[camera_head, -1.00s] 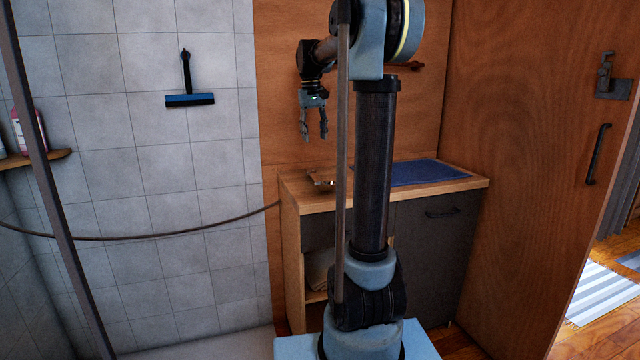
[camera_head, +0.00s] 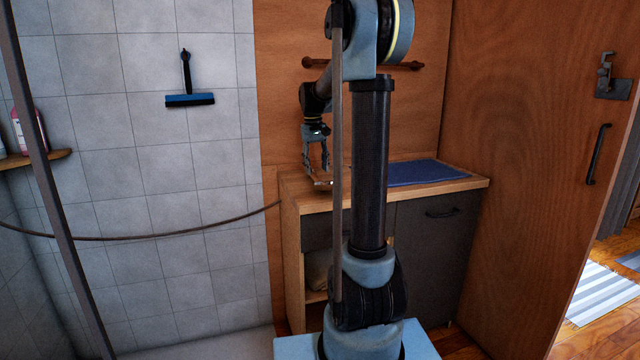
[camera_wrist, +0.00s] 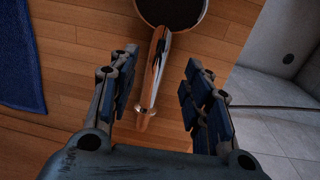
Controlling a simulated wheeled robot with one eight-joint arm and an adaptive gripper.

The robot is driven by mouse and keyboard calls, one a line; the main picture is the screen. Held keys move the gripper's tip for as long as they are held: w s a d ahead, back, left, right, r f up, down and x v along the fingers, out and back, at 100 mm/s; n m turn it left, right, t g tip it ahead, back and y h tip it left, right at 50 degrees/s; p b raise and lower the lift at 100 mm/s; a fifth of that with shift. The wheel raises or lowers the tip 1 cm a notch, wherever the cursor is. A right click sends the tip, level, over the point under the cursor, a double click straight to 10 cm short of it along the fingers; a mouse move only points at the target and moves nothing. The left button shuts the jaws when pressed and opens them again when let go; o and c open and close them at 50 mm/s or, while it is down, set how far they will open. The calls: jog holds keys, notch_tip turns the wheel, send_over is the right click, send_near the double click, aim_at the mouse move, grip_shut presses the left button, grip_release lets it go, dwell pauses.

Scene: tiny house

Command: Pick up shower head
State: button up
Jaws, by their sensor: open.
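The shower head (camera_wrist: 157,66) lies on the wooden counter in the wrist view, with a shiny metal handle and a round dark face at the top edge of the picture. Its handle runs between the two open fingers of my gripper (camera_wrist: 160,88), nearer the left finger. I cannot tell whether a finger touches it. In the head view my gripper (camera_head: 317,168) points down just above the left part of the counter (camera_head: 300,197). The shower head is small there and mostly hidden by my gripper.
A blue towel (camera_head: 424,172) lies on the counter to the right, and it also shows in the wrist view (camera_wrist: 20,55). A wooden rail (camera_head: 405,66) is on the wall behind. A squeegee (camera_head: 190,99) hangs on the tiled wall. A thin dark pole stands before my arm.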

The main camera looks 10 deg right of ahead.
aim_at(318, 179)
jog(key=shift+d+f, duration=0.15)
jog(key=shift+f, duration=1.2)
jog(key=shift+d+f, duration=0.15)
jog(key=shift+f, duration=1.15)
grip_shut()
